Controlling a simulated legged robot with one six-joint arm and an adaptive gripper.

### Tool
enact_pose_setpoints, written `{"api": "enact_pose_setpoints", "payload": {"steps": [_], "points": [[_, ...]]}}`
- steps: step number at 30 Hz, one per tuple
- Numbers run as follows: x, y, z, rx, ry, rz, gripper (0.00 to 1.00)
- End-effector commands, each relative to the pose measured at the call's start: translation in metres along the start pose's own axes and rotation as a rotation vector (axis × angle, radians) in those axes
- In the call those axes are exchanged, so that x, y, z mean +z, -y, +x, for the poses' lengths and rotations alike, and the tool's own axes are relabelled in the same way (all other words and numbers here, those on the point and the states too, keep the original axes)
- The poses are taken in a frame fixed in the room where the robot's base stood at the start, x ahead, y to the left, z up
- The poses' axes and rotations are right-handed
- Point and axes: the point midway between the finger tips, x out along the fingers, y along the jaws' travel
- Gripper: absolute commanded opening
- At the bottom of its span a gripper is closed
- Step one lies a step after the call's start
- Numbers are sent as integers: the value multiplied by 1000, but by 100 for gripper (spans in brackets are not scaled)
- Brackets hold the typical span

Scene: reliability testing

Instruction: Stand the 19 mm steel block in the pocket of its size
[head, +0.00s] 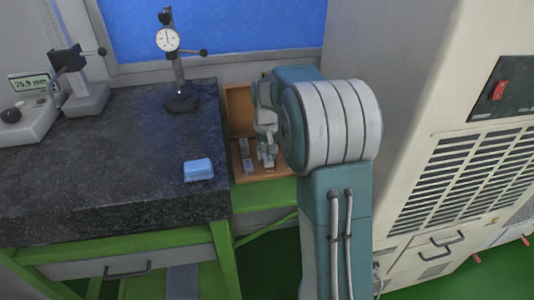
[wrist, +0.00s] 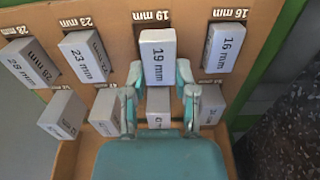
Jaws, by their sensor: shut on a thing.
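The steel block marked 19 mm (wrist: 157,52) is between the two fingers of my gripper (wrist: 159,76) in the wrist view. My gripper is shut on its sides, and the label faces the camera. The block is upright at the pocket marked 19 mm (wrist: 164,17), with a strip of dark opening visible just beyond it. I cannot tell how deep the block sits, since its lower end is hidden. In the head view my gripper (head: 266,150) points down into the wooden case (head: 240,112), and the block there is too small to make out.
Blocks marked 28 mm (wrist: 28,63), 23 mm (wrist: 84,56) and 16 mm (wrist: 224,47) stand close on both sides. Several more stand in the nearer row, partly hidden by my gripper.

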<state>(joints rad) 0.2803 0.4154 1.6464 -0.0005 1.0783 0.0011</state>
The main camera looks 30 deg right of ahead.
Motion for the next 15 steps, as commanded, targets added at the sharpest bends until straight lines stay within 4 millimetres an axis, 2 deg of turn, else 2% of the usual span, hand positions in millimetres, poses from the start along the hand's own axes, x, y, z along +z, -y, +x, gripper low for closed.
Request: {"api": "enact_pose_setpoints", "payload": {"steps": [15], "points": [[0,0,7,0,-1,-1,0]]}}
